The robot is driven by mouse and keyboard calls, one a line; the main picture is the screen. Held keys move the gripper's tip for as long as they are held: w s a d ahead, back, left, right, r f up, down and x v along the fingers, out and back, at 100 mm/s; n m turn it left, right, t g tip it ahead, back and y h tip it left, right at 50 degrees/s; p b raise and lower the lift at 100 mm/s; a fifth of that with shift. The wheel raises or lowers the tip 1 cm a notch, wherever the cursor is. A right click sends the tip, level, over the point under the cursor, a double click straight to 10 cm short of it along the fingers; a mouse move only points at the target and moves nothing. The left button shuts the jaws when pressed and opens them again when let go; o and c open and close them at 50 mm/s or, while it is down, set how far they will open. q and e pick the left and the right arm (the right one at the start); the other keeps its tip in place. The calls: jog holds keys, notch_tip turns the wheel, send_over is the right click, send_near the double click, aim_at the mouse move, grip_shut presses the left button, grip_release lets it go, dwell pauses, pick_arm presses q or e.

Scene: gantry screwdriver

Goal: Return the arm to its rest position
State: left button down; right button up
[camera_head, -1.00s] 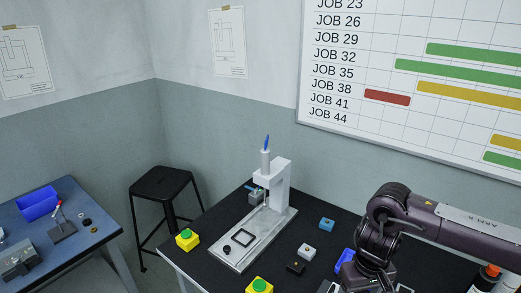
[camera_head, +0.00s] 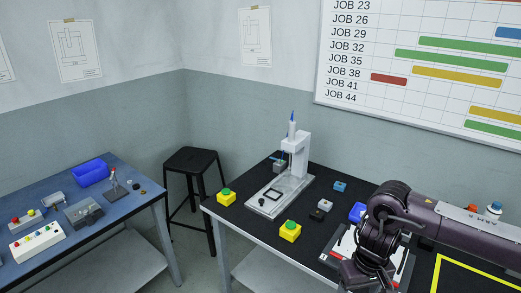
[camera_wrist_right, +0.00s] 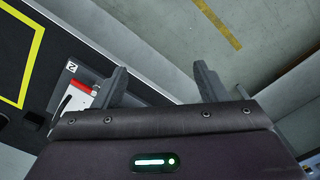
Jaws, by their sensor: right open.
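My right arm reaches in from the right in the head view, bent down over the front of the black-topped table (camera_head: 255,228). Its gripper fingers are hidden below the wrist or cut off there. In the right wrist view my right gripper (camera_wrist_right: 165,88) is open, with its two dark fingers wide apart and nothing between them. Past the fingers show the table edge and the grey floor. My left gripper is in neither view. The white gantry screwdriver (camera_head: 296,158) stands upright on its pale base plate at the back of the table, apart from my arm.
A yellow outline (camera_head: 437,268) marks the right side. A black stool (camera_head: 190,160) and a blue bench (camera_head: 125,215) stand left.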

jog(key=w+a+f+n+t+y, duration=0.1)
jog(key=w+a+f+n+y, duration=0.15)
jog(key=a+f, duration=0.45)
jog(key=w+a+f+n+t+y, duration=0.1)
jog(key=w+a+f+y, duration=0.35)
jog(key=a, duration=0.55)
notch_tip(320, 180, down, 14)
jog(key=s+d+m+t, duration=0.1)
jog(key=s+d+t, duration=0.1)
jog(key=t, duration=0.1)
jog(key=s+d+f+m+h, duration=0.1)
jog(key=s+d+f, duration=0.1)
jog(key=s+f, duration=0.25)
jog(key=s+d+f+h, duration=0.1)
jog(key=s+d+f, duration=0.2)
jog(key=f, duration=0.3)
jog(key=s+d+f+g+h, duration=0.1)
jog(key=s+d+f, duration=0.2)
jog(key=s, duration=0.8)
jog(key=s+d+f+g+h, duration=0.1)
jog(key=s+f, duration=0.5)
jog(key=s, duration=0.6)
jog(key=s+d+f+g+h, duration=0.2)
jog(key=s+d+f, duration=0.3)
jog(key=s, duration=0.6)
jog(key=shift+s+d+m+h, duration=0.15)
jog(key=shift+d+m+h, duration=0.2)
jog(key=shift+d+h, duration=0.2)
jog(key=shift+f, duration=0.1)
